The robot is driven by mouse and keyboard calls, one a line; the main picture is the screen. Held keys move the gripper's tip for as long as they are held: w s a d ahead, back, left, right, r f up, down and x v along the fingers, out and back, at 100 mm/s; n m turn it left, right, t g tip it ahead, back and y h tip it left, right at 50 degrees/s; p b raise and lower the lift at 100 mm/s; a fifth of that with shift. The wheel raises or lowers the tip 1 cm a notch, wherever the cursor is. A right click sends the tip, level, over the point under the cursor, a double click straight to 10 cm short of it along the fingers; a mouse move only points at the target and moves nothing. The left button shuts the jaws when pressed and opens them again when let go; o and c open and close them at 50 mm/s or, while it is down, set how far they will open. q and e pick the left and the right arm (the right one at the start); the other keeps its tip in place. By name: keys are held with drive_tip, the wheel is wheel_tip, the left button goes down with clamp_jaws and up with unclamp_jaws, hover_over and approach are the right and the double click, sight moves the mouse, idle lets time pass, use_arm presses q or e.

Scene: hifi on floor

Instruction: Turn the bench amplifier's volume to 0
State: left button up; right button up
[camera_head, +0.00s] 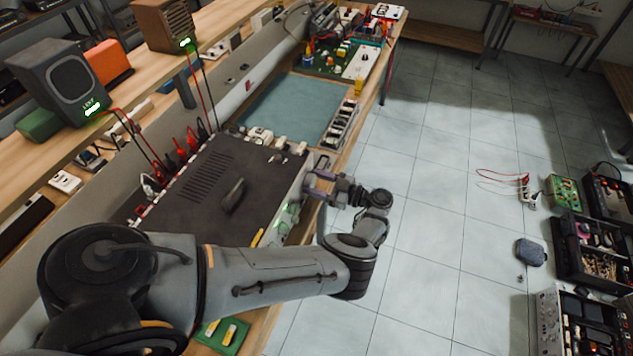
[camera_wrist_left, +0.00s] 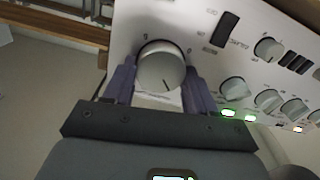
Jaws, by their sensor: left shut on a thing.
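The bench amplifier (camera_head: 185,178) is a wide dark box on the bench, with cables at its back and its pale front panel facing the floor side. The wrist view shows this panel (camera_wrist_left: 205,25) close up. A large silver knob (camera_wrist_left: 161,65) sits between the purple fingers of my left gripper (camera_wrist_left: 160,85), which is shut on it. The knob's dark pointer line points toward the bottom of that view. The small scale marks around it are too blurred to read surely. In the head view my left gripper (camera_head: 318,178) is at the amplifier's front far corner. My right gripper is out of view.
Smaller knobs (camera_wrist_left: 268,48), a dark rocker switch (camera_wrist_left: 225,28) and green lights are on the same panel. A dark loose object (camera_head: 234,194) lies on the amplifier. A grey speaker (camera_head: 62,82) stands on the shelf. Tiled floor (camera_head: 430,200) is open beside the bench.

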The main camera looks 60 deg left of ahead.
use_arm(q)
drive_tip(key=n+p, duration=0.1)
drive_tip(key=n, duration=0.7)
drive_tip(key=shift+s+f+n, duration=0.1)
drive_tip(key=shift+n, duration=0.3)
drive_tip(key=n, duration=0.5)
drive_tip(key=shift+d+f, duration=0.1)
drive_tip(key=n, duration=0.4)
drive_tip(key=shift+n, duration=0.3)
drive_tip(key=shift+n+b, duration=0.3)
drive_tip(key=o, duration=1.1)
drive_tip(key=shift+c, duration=0.2)
